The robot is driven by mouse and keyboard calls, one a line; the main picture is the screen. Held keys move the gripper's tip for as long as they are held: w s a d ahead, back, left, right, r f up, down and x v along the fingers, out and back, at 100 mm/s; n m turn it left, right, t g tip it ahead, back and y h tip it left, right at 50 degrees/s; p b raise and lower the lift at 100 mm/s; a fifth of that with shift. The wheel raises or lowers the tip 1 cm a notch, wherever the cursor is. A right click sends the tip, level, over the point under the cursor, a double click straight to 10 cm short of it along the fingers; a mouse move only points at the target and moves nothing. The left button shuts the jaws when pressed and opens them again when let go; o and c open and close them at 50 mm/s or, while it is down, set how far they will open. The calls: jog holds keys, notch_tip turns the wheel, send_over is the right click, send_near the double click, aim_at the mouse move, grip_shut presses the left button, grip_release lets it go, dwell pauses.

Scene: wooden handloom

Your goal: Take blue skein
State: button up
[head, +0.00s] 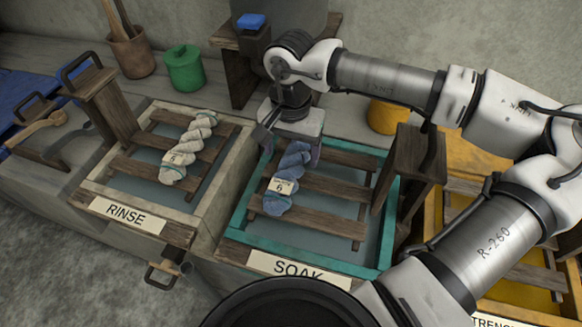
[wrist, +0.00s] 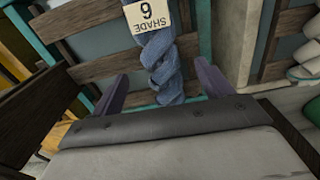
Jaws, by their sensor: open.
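The blue skein (head: 281,192) is a twisted hank with a paper tag marked 6. It lies across the wooden slats of the teal-rimmed SOAK basin (head: 236,222). In the wrist view the skein (wrist: 160,52) runs between the two purple-grey fingers, its tag reading SHADE 6 upside down. My gripper (wrist: 162,84) is open, with one finger on each side of the skein's end and a visible gap to each. In the head view my gripper (head: 290,146) is at the skein's far end, its fingers partly hidden by its own body.
A pale skein (head: 188,148) lies on slats in the RINSE basin (head: 225,182) to the left. A wooden post (head: 412,185) stands close to the right of the SOAK basin. A yellow basin (head: 433,215) lies beyond it. A green pot (head: 185,68) and yellow pot (head: 387,117) stand behind.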

aim_at(291, 164)
notch_tip(291, 164, down, 5)
jog(key=shift+f, duration=0.1)
jog(key=c, duration=1.1)
jog(key=shift+c, duration=0.2)
